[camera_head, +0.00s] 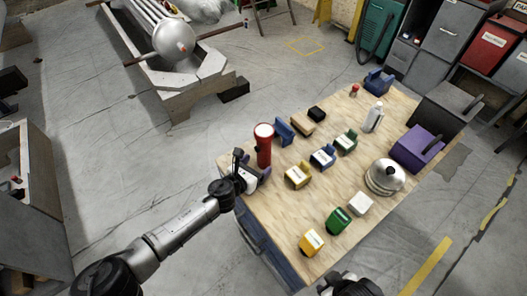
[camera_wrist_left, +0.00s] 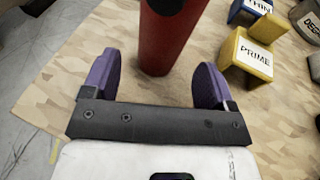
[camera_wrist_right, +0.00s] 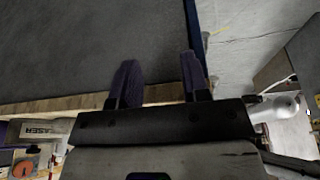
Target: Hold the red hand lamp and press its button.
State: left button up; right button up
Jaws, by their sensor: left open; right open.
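The red hand lamp (camera_head: 263,146) stands upright near the far left edge of the wooden table, its pale round head on top. In the left wrist view its red body (camera_wrist_left: 168,40) rises just beyond and between my purple fingertips. My left gripper (camera_head: 250,170) is open, with a finger on either side of the lamp's line, and is not closed on it. The lamp's button cannot be made out. My right gripper (camera_wrist_right: 158,75) is open and empty; its wrist view shows dark surface and a table edge. In the head view only part of my right arm shows at the bottom.
Bare wood lies at the table's near left.

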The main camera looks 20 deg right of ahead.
aim_at(260, 163)
pick_arm(q)
jog(key=b+x, duration=0.1)
jog(key=x, duration=0.2)
jog(key=shift+f+b, duration=0.15)
jog(key=shift+b, duration=0.25)
jog(key=shift+w+d, duration=0.2)
jog(key=shift+d, duration=0.1)
pick_arm(e)
notch_tip(260, 163, down, 3)
jog(key=shift+d+r, duration=0.1)
pick_arm(q)
jog(key=c, duration=1)
pick_arm(e)
jog(key=c, duration=0.7)
grip_shut()
dwell(1.3)
